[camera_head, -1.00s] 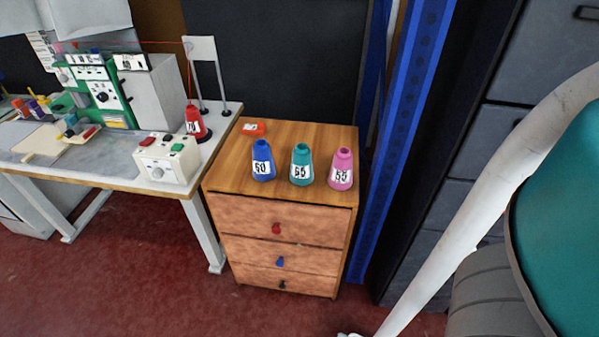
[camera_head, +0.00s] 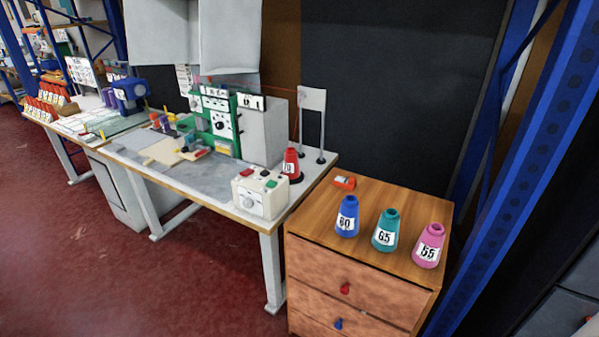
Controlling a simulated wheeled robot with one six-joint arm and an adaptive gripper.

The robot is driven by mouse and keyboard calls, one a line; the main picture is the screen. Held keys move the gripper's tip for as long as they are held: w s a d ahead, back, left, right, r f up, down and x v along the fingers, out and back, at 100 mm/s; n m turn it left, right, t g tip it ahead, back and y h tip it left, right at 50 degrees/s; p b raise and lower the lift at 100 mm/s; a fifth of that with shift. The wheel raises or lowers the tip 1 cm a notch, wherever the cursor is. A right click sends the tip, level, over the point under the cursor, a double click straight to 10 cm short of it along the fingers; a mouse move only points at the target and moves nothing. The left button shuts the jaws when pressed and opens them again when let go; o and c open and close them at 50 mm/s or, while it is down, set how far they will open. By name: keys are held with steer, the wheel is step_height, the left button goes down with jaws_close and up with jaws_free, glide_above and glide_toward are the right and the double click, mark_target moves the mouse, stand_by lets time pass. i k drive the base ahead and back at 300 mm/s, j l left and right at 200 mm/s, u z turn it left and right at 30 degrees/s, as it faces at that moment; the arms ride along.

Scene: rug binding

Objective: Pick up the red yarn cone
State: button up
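The red yarn cone (camera_head: 291,163) stands upright on a dark round base at the right end of the white worktable (camera_head: 312,186). It carries a white label and stands behind the cream control box. A blue cone (camera_head: 347,215), a teal cone (camera_head: 386,230) and a pink cone (camera_head: 429,245) stand upright on the wooden drawer cabinet (camera_head: 400,193) to the right. My gripper is not in view.
The cream control box (camera_head: 261,194) and the green-framed machine (camera_head: 219,122) stand close to the red cone. A thin metal stand (camera_head: 312,100) rises behind it. A small orange-red item (camera_head: 344,182) lies on the cabinet. Red floor (camera_head: 180,280) is open at the front left.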

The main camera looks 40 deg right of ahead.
mark_target(291, 170)
steer(key=i+j+z, duration=0.25)
steer(key=i+z, duration=0.15)
steer(key=i+j+z, duration=0.4)
steer(key=i, duration=0.05)
